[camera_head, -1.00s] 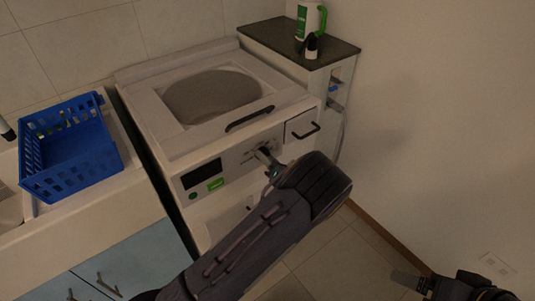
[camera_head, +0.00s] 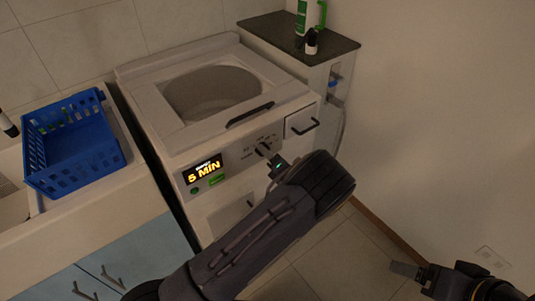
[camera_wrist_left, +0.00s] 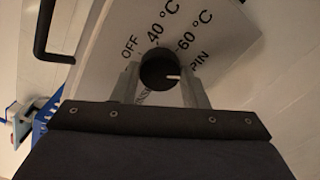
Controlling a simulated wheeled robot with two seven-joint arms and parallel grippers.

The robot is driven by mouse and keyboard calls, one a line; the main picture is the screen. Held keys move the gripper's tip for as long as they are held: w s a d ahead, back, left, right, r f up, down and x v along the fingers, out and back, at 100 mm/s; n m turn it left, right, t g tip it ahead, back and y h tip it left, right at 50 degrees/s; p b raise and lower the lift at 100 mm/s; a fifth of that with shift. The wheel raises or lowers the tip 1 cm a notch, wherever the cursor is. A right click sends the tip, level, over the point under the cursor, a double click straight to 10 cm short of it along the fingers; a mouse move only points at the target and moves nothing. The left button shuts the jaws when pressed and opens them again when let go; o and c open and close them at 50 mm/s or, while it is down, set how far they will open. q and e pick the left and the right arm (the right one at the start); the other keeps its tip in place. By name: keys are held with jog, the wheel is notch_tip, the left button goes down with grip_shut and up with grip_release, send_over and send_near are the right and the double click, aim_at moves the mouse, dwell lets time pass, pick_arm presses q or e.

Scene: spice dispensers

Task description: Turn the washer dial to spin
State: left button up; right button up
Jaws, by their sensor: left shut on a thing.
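The white washer (camera_head: 160,105) stands in the middle of the head view. Its round black dial (camera_head: 264,150) is on the front panel, and it also shows in the left wrist view (camera_wrist_left: 159,69). The dial's white mark points right, near the partly hidden SPIN label (camera_wrist_left: 201,61); OFF, 40 °C and 60 °C are readable above. My left gripper (camera_head: 279,165) is at the panel, its fingers (camera_wrist_left: 160,85) on either side of the dial and shut on it. The washer display (camera_head: 205,172) is lit and reads 5 MIN. My right gripper (camera_head: 406,270) is low at the right, away from the washer.
A blue basket (camera_head: 75,150) stands on the counter at the left. A dark-topped cabinet (camera_head: 290,35) at the back right holds a green and white bottle (camera_head: 303,18) and a small dark bottle (camera_head: 311,42). The floor at the right is clear.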

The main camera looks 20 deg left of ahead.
pick_arm(q)
jog(key=o, duration=1)
jog(key=shift+s+d, duration=0.1)
jog(key=v, duration=0.7)
jog(key=shift+s+d+f+b, duration=0.1)
jog(key=shift+s+d+b, duration=0.15)
jog(key=shift+b, duration=0.15)
jog(key=s+a+r+n+g+h+p, duration=0.1)
jog(key=s+a+r+n+g+h, duration=0.3)
jog(key=s+a+n+g, duration=0.45)
jog(key=s+a+r+n+g+h+p, duration=0.1)
jog(key=s+a+r+n+g+h, duration=0.4)
jog(key=n, duration=0.6)
jog(key=s+d+r+n+t+h, duration=0.1)
jog(key=s+r+n+t+h, duration=0.1)
jog(key=s+n, duration=0.3)
jog(key=s+d+r+n+t+h+p, duration=0.1)
jog(key=s+r+n+t+h, duration=0.2)
jog(key=n, duration=0.5)
jog(key=s+d+r+n+t+h, duration=0.1)
jog(key=s+r+n+t+h, duration=0.2)
jog(key=s+n, duration=0.4)
jog(key=shift+s+d+r+h, duration=0.15)
jog(key=shift+s+r+h, duration=0.1)
jog(key=shift+s+r, duration=0.35)
jog(key=shift+s+d+r+h, duration=0.15)
jog(key=shift+s+r+h, duration=0.1)
jog(key=shift+s+r, duration=0.35)
